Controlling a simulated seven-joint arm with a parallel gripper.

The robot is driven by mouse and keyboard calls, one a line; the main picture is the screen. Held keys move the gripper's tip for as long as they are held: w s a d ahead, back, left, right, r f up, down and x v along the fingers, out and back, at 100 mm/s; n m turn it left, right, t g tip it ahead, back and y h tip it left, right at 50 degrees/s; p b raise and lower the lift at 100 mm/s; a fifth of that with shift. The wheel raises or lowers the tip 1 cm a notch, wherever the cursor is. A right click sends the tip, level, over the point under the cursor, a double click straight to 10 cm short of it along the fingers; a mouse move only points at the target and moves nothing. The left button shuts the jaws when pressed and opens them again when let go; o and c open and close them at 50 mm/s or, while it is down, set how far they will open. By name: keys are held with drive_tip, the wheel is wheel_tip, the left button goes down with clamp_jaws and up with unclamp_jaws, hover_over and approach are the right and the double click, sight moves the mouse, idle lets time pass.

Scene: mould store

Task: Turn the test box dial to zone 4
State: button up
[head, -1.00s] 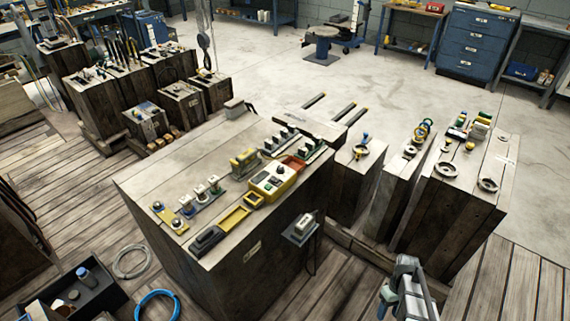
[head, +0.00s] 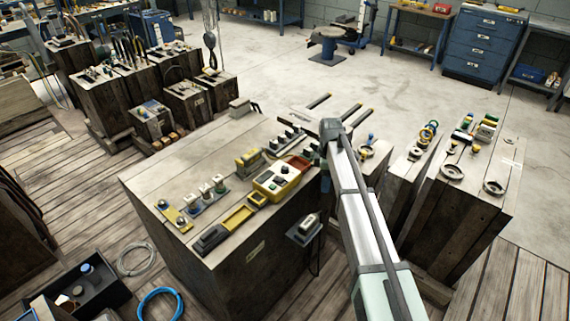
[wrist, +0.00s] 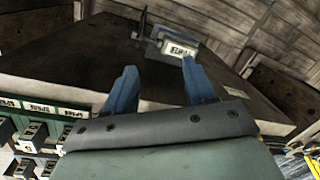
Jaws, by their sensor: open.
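The test box is most likely the yellow box (head: 276,180) with a pale top face, near the right edge of the large wooden block (head: 150,190). A dark round dial (head: 285,170) shows on it, too small to read its setting. My gripper (wrist: 160,88) is open and empty, its two blue fingers spread in the wrist view. In the head view my arm reaches up to just right of the yellow box, and the fingers (head: 325,178) hang there, partly hidden by the arm. The yellow box cannot be made out in the wrist view.
A small labelled box (head: 305,228) sits on the block's side; a labelled box (wrist: 180,48) shows beyond my fingers. A yellow tray (head: 238,219), a dark item (head: 211,238) and connector rows surround the test box. A green connector rack (wrist: 40,125) is left of my gripper.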

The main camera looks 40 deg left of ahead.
sight(285, 167)
drive_tip(key=s+a+r+n, duration=0.3)
drive_tip(key=a+r, duration=0.4)
drive_tip(key=r, duration=0.1)
drive_tip(key=s+a+r+n, duration=0.2)
drive_tip(key=a+r, duration=0.6)
drive_tip(key=r, duration=0.1)
drive_tip(key=shift+t+y, duration=0.4)
drive_tip(key=f, duration=1.3)
drive_tip(key=shift+s+d+f, duration=0.15)
drive_tip(key=shift+d+f, duration=0.2)
drive_tip(key=shift+f, duration=0.05)
clamp_jaws()
